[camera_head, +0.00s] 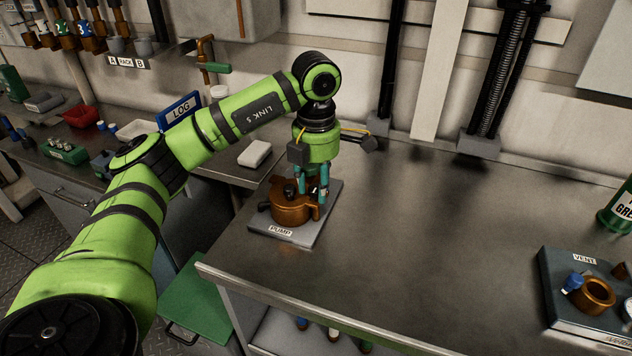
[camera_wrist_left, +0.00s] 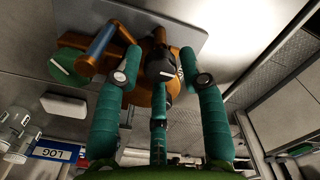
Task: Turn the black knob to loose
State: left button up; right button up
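The bronze pump (camera_head: 290,209) sits on a grey plate (camera_head: 270,233) labelled PUMP at the bench's left end. A black knob (camera_head: 290,190) shows on its top in the head view. In the left wrist view a black round knob (camera_wrist_left: 160,66) with a pale line lies just beyond the fingertips. My left gripper (camera_head: 317,192) points down over the pump. Its teal fingers (camera_wrist_left: 160,82) are spread apart around the knob's near side, with nothing visibly clamped. Contact with the knob cannot be told. My right gripper is in neither view.
A VENT block (camera_head: 565,292) is at the right. The bench middle (camera_head: 430,225) is clear. A white box (camera_head: 254,154) lies behind the pump.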

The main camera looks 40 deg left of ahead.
aim_at(316, 187)
pick_arm(q)
jog(key=shift+r, duration=0.1)
notch_tip(316, 187, up, 12)
dwell(0.6)
dwell(0.4)
